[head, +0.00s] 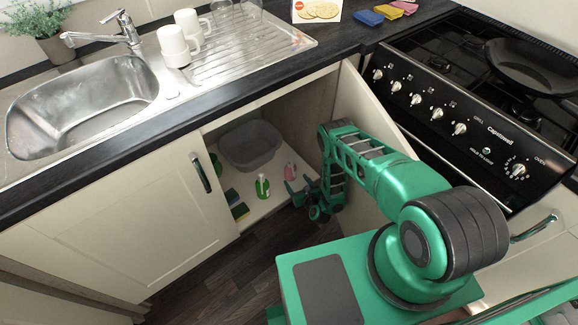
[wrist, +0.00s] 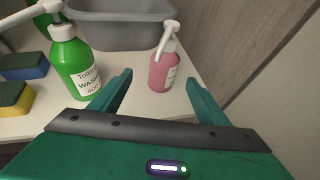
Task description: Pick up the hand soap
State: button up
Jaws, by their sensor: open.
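The hand soap is most likely the pink pump bottle (wrist: 163,70) with a white pump, upright on the cupboard floor. It also shows in the head view (head: 290,171). My gripper (wrist: 158,84) is open, with its two green fingers apart on either side of the pink bottle's lower part in the wrist view. Whether the bottle is between the fingertips or just beyond them, I cannot tell. In the head view my gripper (head: 299,190) is at the cupboard opening, close to the pink bottle. A green pump bottle (wrist: 75,68) with a white label stands to the left.
A grey basin (wrist: 120,22) stands behind the bottles. Yellow-and-blue sponges (wrist: 22,66) lie left of the green bottle. The cupboard's wooden side wall (wrist: 222,42) is close on the right. An open door (head: 358,150) stands beside my arm.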

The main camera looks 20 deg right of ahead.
aim_at(291, 173)
jog(key=x, duration=0.5)
jog(key=shift+w+a, duration=0.1)
jog(key=shift+w, duration=0.05)
jog(key=shift+d+x, duration=0.15)
jog(key=shift+x, duration=1.3)
jog(key=shift+d+x, duration=0.15)
jog(key=shift+x, duration=1.35)
jog(key=shift+d, duration=0.2)
jog(key=shift+r, duration=0.1)
jog(key=c, duration=1.3)
